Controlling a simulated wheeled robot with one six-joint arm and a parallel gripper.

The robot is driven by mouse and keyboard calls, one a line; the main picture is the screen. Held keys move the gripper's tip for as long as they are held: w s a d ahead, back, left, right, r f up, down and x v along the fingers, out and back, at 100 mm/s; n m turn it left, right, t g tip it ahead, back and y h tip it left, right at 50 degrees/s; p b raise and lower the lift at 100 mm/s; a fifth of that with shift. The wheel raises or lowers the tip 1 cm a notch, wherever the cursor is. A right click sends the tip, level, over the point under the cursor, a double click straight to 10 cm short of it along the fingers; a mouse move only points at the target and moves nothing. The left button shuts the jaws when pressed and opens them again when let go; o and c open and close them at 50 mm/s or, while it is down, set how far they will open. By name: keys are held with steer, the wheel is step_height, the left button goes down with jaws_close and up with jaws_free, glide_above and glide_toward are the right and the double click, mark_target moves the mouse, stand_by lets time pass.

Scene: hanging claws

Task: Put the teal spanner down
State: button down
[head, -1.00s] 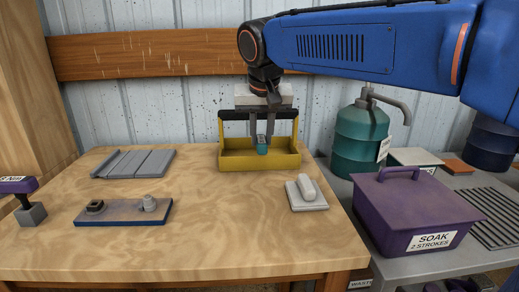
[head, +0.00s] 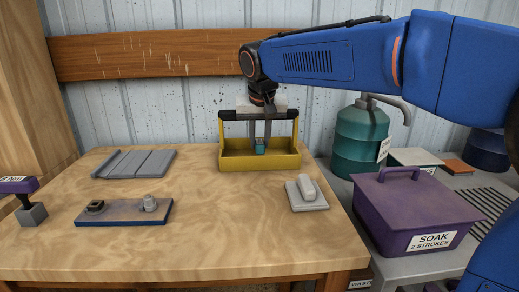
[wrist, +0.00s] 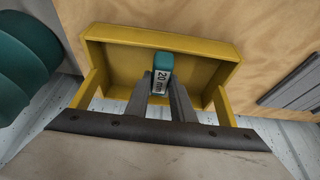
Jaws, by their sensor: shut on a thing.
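The teal spanner (head: 260,147) shows as a short teal end between my fingertips, over the yellow tote (head: 262,164). In the wrist view the spanner (wrist: 163,64) carries a white label reading "20 mm". My gripper (head: 260,142) points down and is shut on the spanner. It also shows in the wrist view (wrist: 162,85), its grey fingers on either side of the spanner. The yellow tote (wrist: 105,58) lies below and around the spanner in that view. I cannot tell whether the spanner touches the tote's floor.
The tote's dark handle bar (head: 233,115) spans close to my fingers. A grey block on a plate (head: 308,193) stands at right. A blue-edged board (head: 123,212) and a grey ribbed panel (head: 135,163) lie at left. A purple lidded box (head: 415,210) stands on the side table.

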mark_target(260, 142)
step_height(260, 142, down, 3)
steer(key=shift+s, duration=0.1)
steer(key=shift+w+f, duration=0.25)
steer(key=shift+f, duration=0.25)
steer(key=c, duration=1.5)
jaws_free()
steer(key=shift+c, duration=0.2)
steer(key=shift+r, duration=0.2)
steer(key=shift+r, duration=0.1)
steer(key=shift+r, duration=0.25)
steer(key=v, duration=1.1)
steer(key=shift+r, duration=0.3)
